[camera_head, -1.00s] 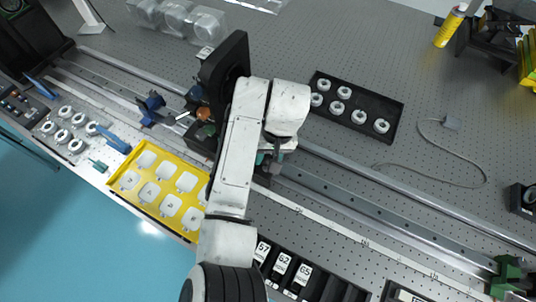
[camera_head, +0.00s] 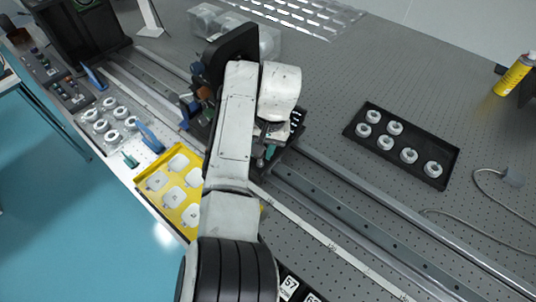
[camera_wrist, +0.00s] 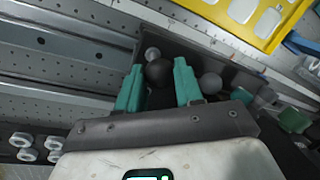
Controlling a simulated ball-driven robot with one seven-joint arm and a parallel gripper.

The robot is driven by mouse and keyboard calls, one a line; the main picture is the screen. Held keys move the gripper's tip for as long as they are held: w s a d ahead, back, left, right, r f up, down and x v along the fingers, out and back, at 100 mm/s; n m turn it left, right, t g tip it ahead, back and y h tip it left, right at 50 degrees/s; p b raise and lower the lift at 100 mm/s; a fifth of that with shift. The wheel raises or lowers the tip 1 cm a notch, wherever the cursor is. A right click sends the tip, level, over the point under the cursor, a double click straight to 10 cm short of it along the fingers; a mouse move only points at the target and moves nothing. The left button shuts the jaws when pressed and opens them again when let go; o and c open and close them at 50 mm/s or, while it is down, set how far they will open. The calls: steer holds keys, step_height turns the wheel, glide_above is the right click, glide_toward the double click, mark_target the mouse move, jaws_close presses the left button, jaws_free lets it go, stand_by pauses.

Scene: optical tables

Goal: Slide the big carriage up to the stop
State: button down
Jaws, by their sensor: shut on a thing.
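The big carriage, a dark block (camera_head: 292,124), sits on the long rail in the head view, partly hidden by my arm. Its dark body (camera_wrist: 205,48) also shows in the wrist view. My gripper (camera_wrist: 158,74) has teal fingers on either side of a dark round knob (camera_wrist: 159,71) on the carriage and is shut on it. In the head view a teal finger (camera_head: 270,151) shows beside my arm. A blue clamp-like piece (camera_head: 188,106) is on the rail just left of the carriage; I cannot tell whether it is the stop or whether they touch.
A yellow tray (camera_head: 157,181) with white pieces lies in front of the rail. A black tray (camera_head: 437,165) with white rings lies behind it. Clear boxes (camera_head: 207,14) stand at the back. The rail (camera_head: 345,219) is clear to the right.

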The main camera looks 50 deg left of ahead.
steer(key=shift+s+a, duration=0.2)
steer(key=shift+a, duration=0.65)
steer(key=c, duration=0.8)
jaws_free()
steer(key=shift+o, duration=0.2)
step_height(320, 180, up, 11)
steer(key=w+d+b, duration=0.1)
steer(key=shift+w+d+f, duration=0.15)
steer(key=shift+w+d, duration=0.05)
steer(key=shift+w, duration=0.05)
steer(key=shift+w, duration=0.1)
